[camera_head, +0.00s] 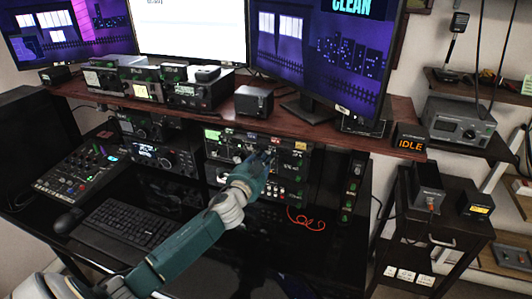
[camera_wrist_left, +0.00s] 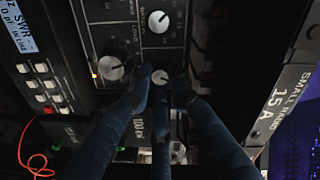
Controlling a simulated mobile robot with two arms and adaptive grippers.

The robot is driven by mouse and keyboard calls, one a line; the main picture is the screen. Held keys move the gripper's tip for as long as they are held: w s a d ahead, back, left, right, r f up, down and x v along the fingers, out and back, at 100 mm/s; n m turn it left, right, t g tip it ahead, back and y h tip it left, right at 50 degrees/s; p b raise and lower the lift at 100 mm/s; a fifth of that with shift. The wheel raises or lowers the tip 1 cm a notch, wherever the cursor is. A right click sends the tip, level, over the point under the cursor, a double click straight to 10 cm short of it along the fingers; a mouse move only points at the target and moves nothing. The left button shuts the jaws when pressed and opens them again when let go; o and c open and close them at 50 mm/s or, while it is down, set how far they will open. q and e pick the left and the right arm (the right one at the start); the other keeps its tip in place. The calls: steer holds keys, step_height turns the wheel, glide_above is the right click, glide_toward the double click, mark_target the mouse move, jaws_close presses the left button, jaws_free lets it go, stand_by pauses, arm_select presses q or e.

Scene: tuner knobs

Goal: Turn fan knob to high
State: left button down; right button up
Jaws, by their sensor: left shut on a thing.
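My left gripper (camera_head: 264,160) reaches to the front of the radio panel (camera_head: 215,150) under the shelf. In the left wrist view its dark blue fingers (camera_wrist_left: 163,84) are closed around a small pale round knob (camera_wrist_left: 160,78) on the dark panel. I cannot read the label of this knob, so its setting is unclear. A similar pale knob (camera_wrist_left: 158,21) sits beyond it, and a larger knob (camera_wrist_left: 112,67) is to the left. The fingers hide part of the panel around the held knob. My right gripper is not in view.
A wooden shelf (camera_head: 225,117) with monitors and radios hangs over the panel. A keyboard (camera_head: 122,230) and a mixer (camera_head: 75,178) lie on the black desk to the left. A red coiled cord (camera_head: 306,219) lies right of my arm. An IDLE sign (camera_head: 410,143) stands at the right.

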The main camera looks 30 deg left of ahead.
arm_select(q)
steer(key=shift+s+f+m+p, duration=0.1)
steer(key=shift+f+m+p, duration=0.1)
steer(key=shift+m, duration=0.6)
steer(key=shift+f+m+p, duration=0.1)
steer(key=shift+m+p, duration=0.1)
steer(key=shift+m, duration=0.6)
steer(key=shift+a, duration=0.1)
steer(key=c, duration=1.9)
jaws_free()
steer(key=shift+o, duration=1.4)
steer(key=shift+a+r, duration=0.1)
steer(key=shift+r, duration=0.05)
steer(key=shift+s, duration=0.15)
steer(key=v, duration=1.1)
steer(key=shift+s+d, duration=0.25)
steer(key=shift+s, duration=0.05)
